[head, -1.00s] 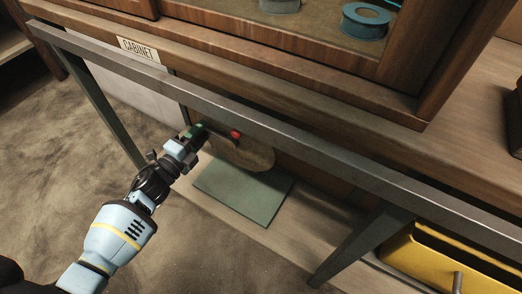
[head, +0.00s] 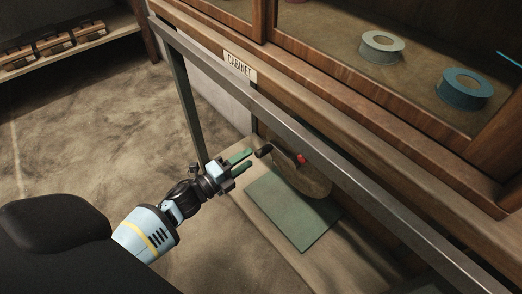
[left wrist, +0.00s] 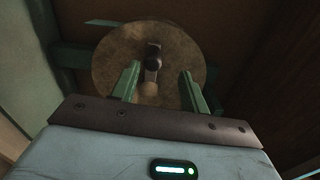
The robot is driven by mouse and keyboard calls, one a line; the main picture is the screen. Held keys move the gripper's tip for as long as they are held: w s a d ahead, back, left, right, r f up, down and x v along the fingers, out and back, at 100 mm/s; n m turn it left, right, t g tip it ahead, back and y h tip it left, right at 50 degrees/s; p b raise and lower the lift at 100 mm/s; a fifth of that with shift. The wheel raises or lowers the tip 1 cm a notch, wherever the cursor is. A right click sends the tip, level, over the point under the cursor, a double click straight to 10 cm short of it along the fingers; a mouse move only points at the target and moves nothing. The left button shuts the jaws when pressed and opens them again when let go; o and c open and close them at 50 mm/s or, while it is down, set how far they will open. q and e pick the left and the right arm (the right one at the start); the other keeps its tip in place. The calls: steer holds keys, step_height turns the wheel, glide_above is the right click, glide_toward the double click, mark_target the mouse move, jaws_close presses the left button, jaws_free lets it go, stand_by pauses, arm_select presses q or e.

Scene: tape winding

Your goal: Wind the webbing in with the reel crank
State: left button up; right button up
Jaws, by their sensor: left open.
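The reel is a round tan disc (head: 314,182) under the cabinet's front rail, partly hidden by it. Its crank has a dark handle (head: 264,150) sticking out toward my left gripper (head: 246,160). That gripper is open, its green fingers apart and empty, with the fingertips just short of the handle. In the left wrist view the disc (left wrist: 107,62) faces me. The dark crank handle (left wrist: 153,52) shows between and beyond the open fingers of my left gripper (left wrist: 160,69). I cannot make out the webbing. My right gripper is not in view.
A red knob (head: 302,159) sits beside the reel. A metal rail (head: 315,142) runs across above it. A green mat (head: 285,215) lies below. Tape rolls, one grey (head: 381,46) and one blue (head: 464,88), stand in the cabinet. The floor at left is clear.

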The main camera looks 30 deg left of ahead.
arm_select(q)
steer(key=shift+c, duration=1.6)
steer(key=shift+s+d+f+m, duration=0.2)
steer(key=shift+f+m, duration=0.1)
steer(key=shift+f, duration=0.1)
steer(key=shift+c, duration=1.3)
steer(key=s+f+m+b, duration=0.1)
steer(key=f+m, duration=0.1)
steer(key=s+d+f+m+t+b, duration=0.1)
steer(key=f+m+b, duration=0.1)
steer(key=f+m, duration=0.1)
steer(key=s+d+f+m+t+b, duration=0.1)
steer(key=s+f+m+b, duration=0.1)
steer(key=shift+d+f+m+y, duration=0.15)
steer(key=shift+f+m+y, duration=0.1)
steer(key=shift+m+y, duration=0.05)
jaws_close()
steer(key=shift+s+d+f+m+t+y+b, duration=0.1)
steer(key=shift+s+f+m+t+y+b, duration=0.35)
steer(key=shift+m+b, duration=0.5)
steer(key=shift+f, duration=0.15)
